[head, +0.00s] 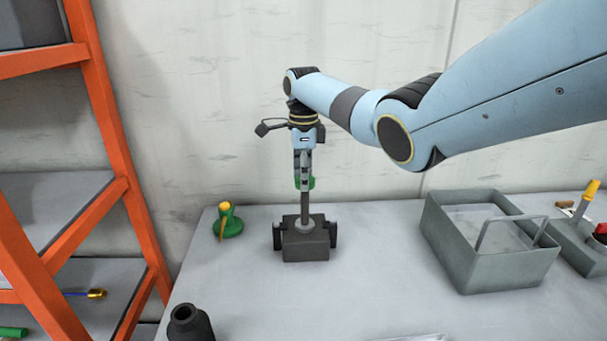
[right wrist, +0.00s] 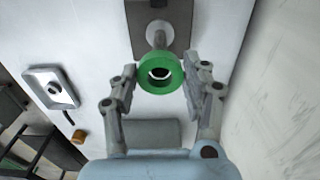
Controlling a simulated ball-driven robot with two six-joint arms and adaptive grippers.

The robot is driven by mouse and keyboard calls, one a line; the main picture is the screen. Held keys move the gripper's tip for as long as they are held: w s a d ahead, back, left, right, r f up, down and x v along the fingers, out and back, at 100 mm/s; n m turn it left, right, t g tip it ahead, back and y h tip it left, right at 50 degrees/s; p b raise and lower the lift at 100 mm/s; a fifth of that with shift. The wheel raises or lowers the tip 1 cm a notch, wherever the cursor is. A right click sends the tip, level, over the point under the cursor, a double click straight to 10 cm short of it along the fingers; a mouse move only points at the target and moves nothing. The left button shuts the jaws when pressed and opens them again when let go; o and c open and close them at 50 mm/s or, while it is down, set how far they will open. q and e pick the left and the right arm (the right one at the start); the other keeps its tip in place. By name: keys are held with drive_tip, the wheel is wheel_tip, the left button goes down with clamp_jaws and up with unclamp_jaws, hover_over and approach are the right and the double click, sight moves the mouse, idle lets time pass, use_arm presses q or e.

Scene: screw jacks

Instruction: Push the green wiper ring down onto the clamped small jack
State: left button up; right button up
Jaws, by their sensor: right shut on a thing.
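The small jack's upright grey rod (head: 305,208) stands in a dark clamp block (head: 305,243) on the table. It also shows in the right wrist view (right wrist: 156,36), with the dark block (right wrist: 172,13) behind it. The green wiper ring (head: 311,183) is at the upper part of the rod, well above the block. My right gripper (head: 304,184) points down and is shut on the ring. In the right wrist view the ring (right wrist: 147,80) lies between my fingertips, in line with the rod. I cannot tell how far the rod reaches into the ring. My left gripper is out of view.
A green and yellow part (head: 230,228) stands left of the clamp. A black cylindrical part (head: 190,324) is at the front left. A grey handled tray (head: 505,268) and a grey box (head: 578,243) stand right. An orange-framed shelf (head: 107,105) is left.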

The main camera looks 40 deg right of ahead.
drive_tip(key=shift+f+b, duration=2.6)
drive_tip(key=shift+f, duration=1.7)
drive_tip(key=shift+f, duration=0.15)
